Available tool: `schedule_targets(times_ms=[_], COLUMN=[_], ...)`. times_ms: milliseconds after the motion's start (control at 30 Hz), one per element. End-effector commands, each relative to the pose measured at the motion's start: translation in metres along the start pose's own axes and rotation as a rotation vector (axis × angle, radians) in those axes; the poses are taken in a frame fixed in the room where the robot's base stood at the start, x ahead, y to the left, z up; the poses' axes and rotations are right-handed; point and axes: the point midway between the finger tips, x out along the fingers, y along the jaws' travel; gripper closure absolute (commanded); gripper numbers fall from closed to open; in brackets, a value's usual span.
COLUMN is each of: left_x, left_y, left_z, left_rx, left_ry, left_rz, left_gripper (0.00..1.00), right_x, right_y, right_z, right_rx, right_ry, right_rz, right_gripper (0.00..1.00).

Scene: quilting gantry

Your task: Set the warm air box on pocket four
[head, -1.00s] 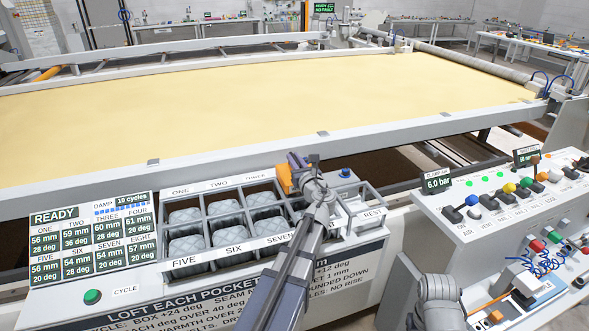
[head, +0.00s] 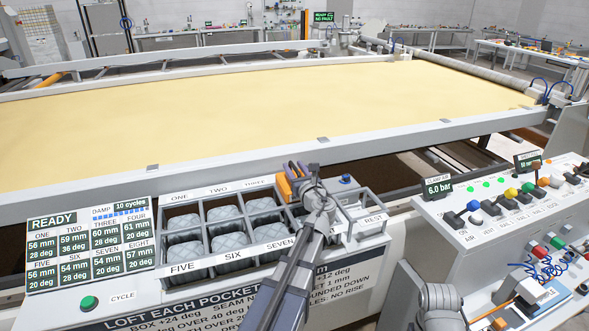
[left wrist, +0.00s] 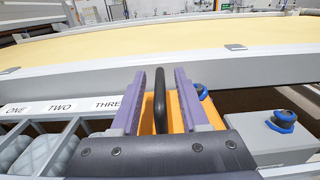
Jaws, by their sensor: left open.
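The warm air box (head: 284,187) is orange with a black handle (left wrist: 160,100). It sits at the back row of the pocket rack (head: 170,198), just right of the label THREE. The label FOUR and that pocket are hidden by the box and my arm, so I cannot tell how squarely it rests. My left gripper (head: 297,170) is over the box. In the left wrist view its purple fingers (left wrist: 160,98) stand apart on either side of the handle, with gaps showing. My right gripper is not in view.
Grey quilted pads (head: 229,243) fill several pockets of the rack. A readout panel (head: 90,245) stands at the left and a switch console (head: 480,215) at the right. A REST place (head: 372,222) and a blue knob (head: 346,179) lie right of the box. A yellow quilt bed (head: 250,105) spreads behind.

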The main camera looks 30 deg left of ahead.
Motion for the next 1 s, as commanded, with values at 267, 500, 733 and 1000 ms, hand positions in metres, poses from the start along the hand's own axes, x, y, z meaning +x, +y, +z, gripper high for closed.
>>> schedule_targets(times_ms=[267,500,733,1000], left_x=[-0.033,-0.083,-0.112,-0.120], left_y=[0.002,0.001,0.000,0.000], left_z=[0.003,0.003,0.003,0.003], left_rx=[0.000,0.000,0.000,0.000], left_ry=[0.000,0.000,0.000,0.000], left_rz=[-0.003,-0.003,-0.002,0.000], left_gripper=[0.55,0.55,0.55,0.55], right_x=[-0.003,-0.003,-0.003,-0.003], right_y=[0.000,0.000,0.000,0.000], right_z=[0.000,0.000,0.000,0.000], right_rx=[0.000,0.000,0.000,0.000], right_ry=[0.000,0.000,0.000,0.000], right_rz=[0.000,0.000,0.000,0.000], right_gripper=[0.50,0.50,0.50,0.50])
